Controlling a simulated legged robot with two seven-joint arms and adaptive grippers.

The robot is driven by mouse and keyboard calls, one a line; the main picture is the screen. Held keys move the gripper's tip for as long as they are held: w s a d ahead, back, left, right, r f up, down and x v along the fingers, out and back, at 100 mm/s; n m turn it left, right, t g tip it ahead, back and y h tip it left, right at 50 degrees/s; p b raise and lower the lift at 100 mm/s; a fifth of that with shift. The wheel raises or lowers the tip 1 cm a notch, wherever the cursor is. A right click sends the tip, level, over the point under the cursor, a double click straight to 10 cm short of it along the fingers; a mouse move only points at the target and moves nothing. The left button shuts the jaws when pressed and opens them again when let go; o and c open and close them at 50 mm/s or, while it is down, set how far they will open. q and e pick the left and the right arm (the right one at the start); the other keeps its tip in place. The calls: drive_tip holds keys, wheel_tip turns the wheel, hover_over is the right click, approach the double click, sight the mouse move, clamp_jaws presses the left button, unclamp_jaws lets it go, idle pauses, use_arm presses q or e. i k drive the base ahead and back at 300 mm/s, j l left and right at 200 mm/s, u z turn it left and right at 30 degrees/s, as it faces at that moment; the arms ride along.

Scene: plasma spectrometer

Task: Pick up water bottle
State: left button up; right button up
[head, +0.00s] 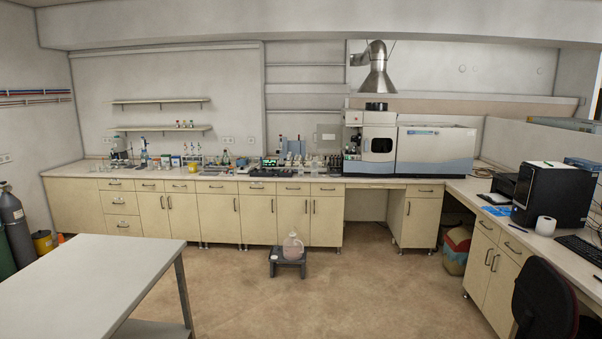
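A large, clear, rounded bottle (292,247) stands upright on a low dark stool (288,263) on the floor, in front of the cabinets, near the middle of the head view. Its lower part looks pinkish, and a narrow neck shows at its top. Several smaller bottles stand on the back counter (225,175), too small to tell apart. Neither of my grippers is in view.
A grey table (85,283) fills the lower left. A desk with a black computer (553,200) and a dark chair (545,300) stand at the right. A spectrometer (435,150) sits on the back counter. Gas cylinders (14,225) stand far left. The floor (300,305) before the stool is clear.

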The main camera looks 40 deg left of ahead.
sight(314, 164)
drive_tip(key=i+j+u, duration=0.4)
drive_tip(key=i, duration=0.4)
drive_tip(key=i+u, duration=0.35)
drive_tip(key=i, duration=4.95)
